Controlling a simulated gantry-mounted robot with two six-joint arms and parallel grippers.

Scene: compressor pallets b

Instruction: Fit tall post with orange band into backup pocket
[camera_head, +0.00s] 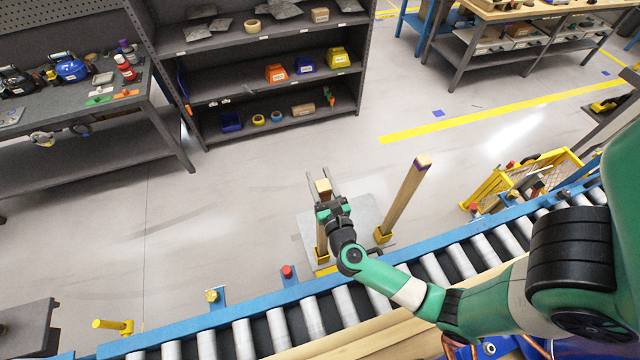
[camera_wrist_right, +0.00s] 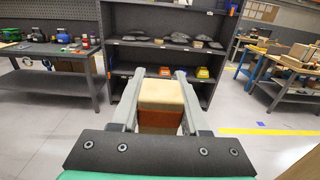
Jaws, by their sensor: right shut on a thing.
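The tall wooden post (camera_head: 323,186) stands roughly upright at the centre of the head view, between the fingers of my right gripper (camera_head: 320,175), which is shut on it. In the right wrist view its pale top (camera_wrist_right: 162,95) and its orange band (camera_wrist_right: 160,119) sit between the fingers (camera_wrist_right: 163,76). My arm covers part of the post in the head view. Yellow (camera_head: 326,270) shows near its lower end, but I cannot tell whether that end sits in a pocket. My left gripper is not in view.
A second post with a purple-banded top (camera_head: 405,200) stands slightly tilted in a yellow pocket (camera_head: 383,236) to the right. Both posts are over a grey plate (camera_head: 352,215) beside the blue-edged roller conveyor (camera_head: 240,312). A shelf (camera_head: 275,100) stands behind, with open floor between.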

